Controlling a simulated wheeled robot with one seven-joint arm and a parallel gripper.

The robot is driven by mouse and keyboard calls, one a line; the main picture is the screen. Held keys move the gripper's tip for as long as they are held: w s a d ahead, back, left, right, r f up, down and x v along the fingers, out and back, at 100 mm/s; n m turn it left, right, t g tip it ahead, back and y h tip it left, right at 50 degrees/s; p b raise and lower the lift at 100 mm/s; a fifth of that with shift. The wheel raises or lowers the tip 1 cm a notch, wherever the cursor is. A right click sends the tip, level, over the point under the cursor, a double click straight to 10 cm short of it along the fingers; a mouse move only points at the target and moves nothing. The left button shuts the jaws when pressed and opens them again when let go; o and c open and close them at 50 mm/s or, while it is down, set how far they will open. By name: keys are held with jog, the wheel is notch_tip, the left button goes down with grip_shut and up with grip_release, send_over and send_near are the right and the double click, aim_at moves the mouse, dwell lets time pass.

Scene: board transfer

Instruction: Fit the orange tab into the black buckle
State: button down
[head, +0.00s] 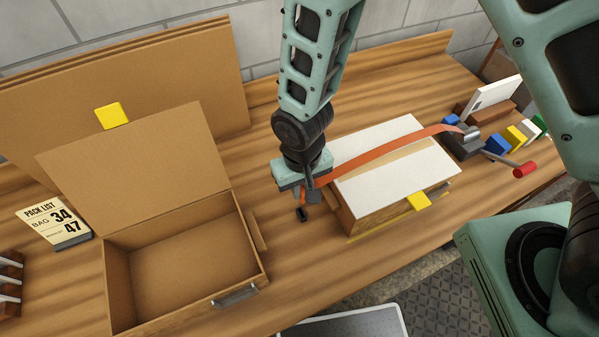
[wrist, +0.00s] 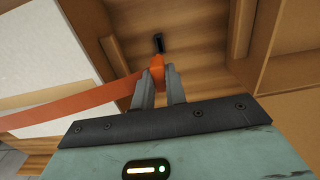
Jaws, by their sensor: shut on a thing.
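My gripper (head: 309,193) is shut on the orange tab (wrist: 156,64) at the end of an orange strap. The tab also shows as a small orange patch at the fingers in the head view (head: 303,200). The black buckle (head: 302,214) is a small dark piece just below the fingertips, by the near left corner of the white-topped box. In the wrist view the buckle (wrist: 158,43) lies just beyond the tab, in line with it. A small gap seems to show between them; its depth is unclear. The strap (head: 390,147) runs back across the box top.
The white-topped box (head: 400,167) stands right of my gripper. The strap's far end meets a grey ratchet (head: 463,143) with a red-ended handle (head: 524,169). An open, empty cardboard box (head: 113,276) stands left. Bare wood bench lies between the boxes.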

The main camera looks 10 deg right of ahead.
aim_at(302, 201)
jog(key=shift+s, duration=0.1)
jog(key=shift+f+b, duration=2.3)
jog(key=shift+f, duration=0.6)
jog(key=shift+f+b, duration=1.2)
jog(key=shift+f, duration=0.3)
jog(key=c, duration=1.3)
grip_release()
jog(key=shift+c, duration=0.2)
jog(key=shift+r, duration=0.15)
notch_tip(302, 201, up, 17)
jog(key=b, duration=0.2)
jog(key=shift+r+b, duration=0.1)
jog(key=shift+b, duration=0.3)
